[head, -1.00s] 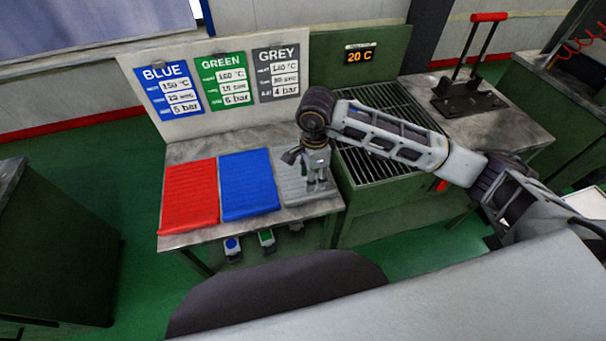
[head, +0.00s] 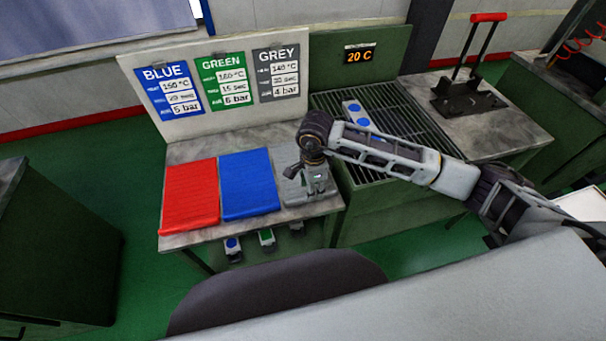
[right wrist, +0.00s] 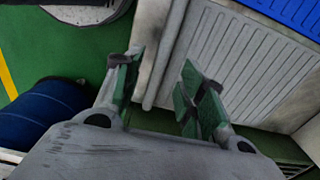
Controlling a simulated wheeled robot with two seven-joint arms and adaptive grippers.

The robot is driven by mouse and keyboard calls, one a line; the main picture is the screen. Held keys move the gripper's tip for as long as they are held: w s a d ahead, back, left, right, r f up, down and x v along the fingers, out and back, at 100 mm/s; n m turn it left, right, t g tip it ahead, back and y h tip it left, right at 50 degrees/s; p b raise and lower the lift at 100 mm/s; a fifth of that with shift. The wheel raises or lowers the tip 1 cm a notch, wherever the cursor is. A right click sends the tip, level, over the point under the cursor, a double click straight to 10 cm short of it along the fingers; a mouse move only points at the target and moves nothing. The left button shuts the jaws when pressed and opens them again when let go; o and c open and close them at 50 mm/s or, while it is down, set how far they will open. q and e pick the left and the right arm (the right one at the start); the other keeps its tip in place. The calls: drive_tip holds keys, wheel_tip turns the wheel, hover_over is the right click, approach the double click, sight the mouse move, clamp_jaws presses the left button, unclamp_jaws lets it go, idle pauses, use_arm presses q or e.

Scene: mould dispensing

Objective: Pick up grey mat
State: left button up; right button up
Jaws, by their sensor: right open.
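The grey mat (head: 291,194) is a ribbed slab at the right end of the table, partly hidden by my right gripper in the head view. In the right wrist view its ribbed surface (right wrist: 237,62) fills the upper right. My right gripper (head: 316,192) is low over the mat's right part. In the right wrist view my right gripper (right wrist: 163,78) is open, its green-padded fingers apart on either side of the mat's edge. Contact between fingers and mat cannot be told. My left gripper is not in view.
A blue mat (head: 249,186) lies just left of the grey one, and a red mat (head: 190,196) farther left. A sign board (head: 225,90) stands behind. A slatted green unit (head: 385,205) stands to the right, with a white, blue-dotted piece (head: 352,106) on its slats.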

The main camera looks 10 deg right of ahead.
wheel_tip(320, 180, down, 3)
drive_tip(key=shift+f+p, duration=0.2)
drive_tip(key=shift+p, duration=0.2)
drive_tip(key=shift+f, duration=0.6)
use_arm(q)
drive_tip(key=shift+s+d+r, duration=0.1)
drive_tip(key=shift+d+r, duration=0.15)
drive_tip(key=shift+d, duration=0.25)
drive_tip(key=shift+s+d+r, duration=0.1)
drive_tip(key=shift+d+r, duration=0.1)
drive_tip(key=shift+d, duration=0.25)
use_arm(e)
drive_tip(key=shift+f, duration=0.1)
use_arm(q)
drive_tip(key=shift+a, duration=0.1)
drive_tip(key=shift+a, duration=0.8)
use_arm(e)
drive_tip(key=shift+w, duration=0.1)
clamp_jaws()
